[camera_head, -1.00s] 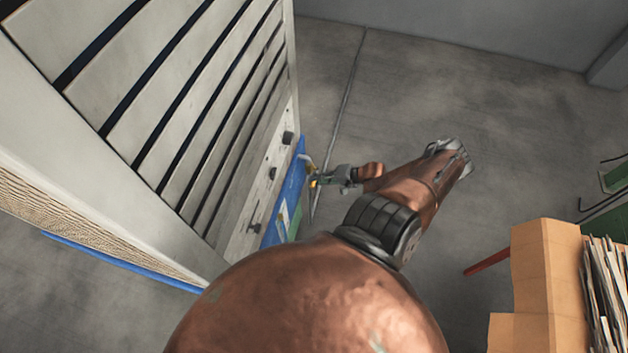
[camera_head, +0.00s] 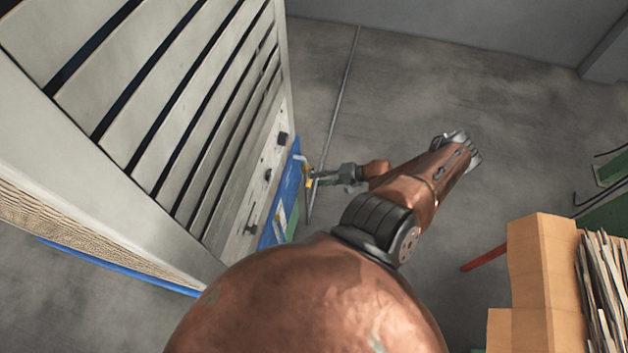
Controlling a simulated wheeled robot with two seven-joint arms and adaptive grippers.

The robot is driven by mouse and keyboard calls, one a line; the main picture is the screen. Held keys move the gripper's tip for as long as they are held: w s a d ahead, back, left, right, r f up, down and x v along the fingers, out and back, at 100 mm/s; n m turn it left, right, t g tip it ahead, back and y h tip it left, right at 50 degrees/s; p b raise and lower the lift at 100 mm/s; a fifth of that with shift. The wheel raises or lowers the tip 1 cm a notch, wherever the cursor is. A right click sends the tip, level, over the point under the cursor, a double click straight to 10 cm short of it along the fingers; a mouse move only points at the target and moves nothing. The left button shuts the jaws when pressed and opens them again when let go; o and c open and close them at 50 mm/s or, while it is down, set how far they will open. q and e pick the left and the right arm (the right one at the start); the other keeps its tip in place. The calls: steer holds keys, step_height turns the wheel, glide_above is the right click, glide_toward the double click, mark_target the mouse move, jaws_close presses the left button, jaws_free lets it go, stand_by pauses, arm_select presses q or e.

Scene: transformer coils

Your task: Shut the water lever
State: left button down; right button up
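A small lever (camera_head: 308,182) with a yellow part sits low beside the louvred cabinet, next to a blue strip, near the middle of the head view. My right arm reaches over from the bottom centre. My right gripper (camera_head: 318,176) is small and far down, with its fingers pointing left at the lever. The fingertips overlap the lever in the picture; I cannot tell whether they touch it. Whether the fingers are open or closed is too small to see. My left gripper is out of view.
The slatted grey cabinet (camera_head: 150,110) fills the left side. A blue strip (camera_head: 284,200) runs along its low edge. Cardboard boxes (camera_head: 543,270) and stacked sheets (camera_head: 605,290) stand at the lower right, near a red bar (camera_head: 483,257). The concrete floor (camera_head: 430,90) beyond my arm is clear.

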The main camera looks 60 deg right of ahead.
steer(key=v, duration=0.8)
steer(key=shift+s, duration=0.2)
steer(key=s+a+f+n+g+h+b, duration=0.1)
steer(key=s+f+n, duration=0.15)
steer(key=f, duration=0.75)
steer(key=s+f+n+g+h+b, duration=0.2)
steer(key=f+n, duration=0.2)
steer(key=f, duration=0.6)
steer(key=s+a+f+n+g+h+b, duration=0.1)
steer(key=s+f+n, duration=0.2)
steer(key=f, duration=0.8)
steer(key=s+a+f+n+g, duration=0.2)
steer(key=s+a+f, duration=0.2)
steer(key=a, duration=0.4)
steer(key=s+a+f+n+g+b, duration=0.1)
steer(key=s+a+f+n, duration=0.1)
steer(key=s+a+f, duration=0.2)
steer(key=s+a+f+n+g+b, duration=0.1)
steer(key=s+a+f, duration=0.3)
steer(key=a+f, duration=0.4)
steer(key=a+n+g, duration=0.1)
steer(key=a, duration=0.2)
steer(key=shift+a+n+g, duration=0.3)
steer(key=shift+n, duration=0.05)
steer(key=shift+s, duration=0.1)
